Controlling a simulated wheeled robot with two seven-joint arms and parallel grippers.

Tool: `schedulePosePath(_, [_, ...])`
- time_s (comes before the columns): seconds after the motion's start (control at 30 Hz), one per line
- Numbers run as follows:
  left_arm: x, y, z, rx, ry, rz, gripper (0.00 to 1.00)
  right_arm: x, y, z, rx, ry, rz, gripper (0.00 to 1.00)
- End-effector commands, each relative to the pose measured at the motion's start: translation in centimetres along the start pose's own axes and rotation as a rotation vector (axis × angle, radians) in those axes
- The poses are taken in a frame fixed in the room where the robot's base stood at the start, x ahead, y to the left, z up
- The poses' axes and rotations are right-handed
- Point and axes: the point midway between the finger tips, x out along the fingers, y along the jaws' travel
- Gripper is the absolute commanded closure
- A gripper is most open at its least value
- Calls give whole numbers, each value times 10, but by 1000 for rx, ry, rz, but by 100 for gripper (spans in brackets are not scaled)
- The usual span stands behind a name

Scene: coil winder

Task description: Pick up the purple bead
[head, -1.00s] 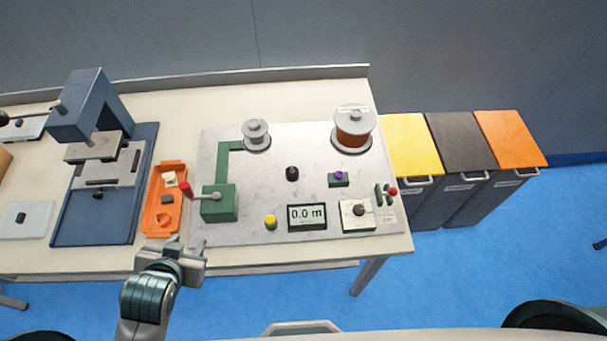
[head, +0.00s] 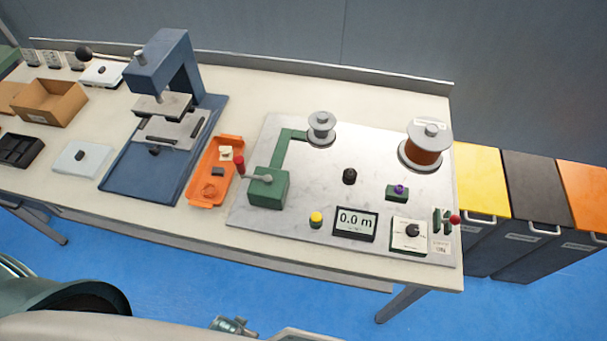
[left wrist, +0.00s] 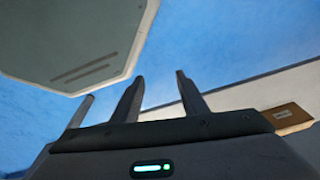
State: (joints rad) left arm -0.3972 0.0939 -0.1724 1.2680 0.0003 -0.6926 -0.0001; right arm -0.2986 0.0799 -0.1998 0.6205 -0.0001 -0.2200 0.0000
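The purple bead (head: 399,190) is small and round. It sits on top of a small green block (head: 397,195) on the right part of the marble board, in the head view. My left gripper (left wrist: 160,76) shows in the left wrist view with its fingers apart and nothing between them. It is away from the bead, over the blue floor near the table edge. A small piece of one of my arms shows at the bottom edge of the head view. My right gripper is not in view.
On the marble board (head: 300,222) stand a green crank winder (head: 268,190), a copper spool (head: 424,147), a black knob (head: 349,176), a yellow button (head: 316,219) and a meter (head: 355,223) reading 0.0 m. An orange tray (head: 205,190) and blue press (head: 157,60) stand left. Bins stand right.

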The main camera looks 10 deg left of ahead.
Motion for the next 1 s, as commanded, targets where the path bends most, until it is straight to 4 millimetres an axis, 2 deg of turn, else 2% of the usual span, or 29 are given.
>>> schedulePosePath(0.03, [23,1,20,2,-17,1,60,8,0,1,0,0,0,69])
schedulePosePath(0.2, [72,3,79,9,-45,3,60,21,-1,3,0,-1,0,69])
schedulePosePath(0.3, [91,3,109,12,-58,4,60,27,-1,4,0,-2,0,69])
schedulePosePath(0.43, [104,4,140,16,-70,5,60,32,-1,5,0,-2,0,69])
schedulePosePath(0.6, [110,3,158,19,-77,5,60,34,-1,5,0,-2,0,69])
schedulePosePath(0.9, [110,3,161,19,-77,5,60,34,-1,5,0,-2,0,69])
schedulePosePath(0.93, [110,3,161,19,-77,5,67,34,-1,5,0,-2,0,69])
schedulePosePath(1.0, [110,3,161,19,-77,5,69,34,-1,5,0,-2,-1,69])
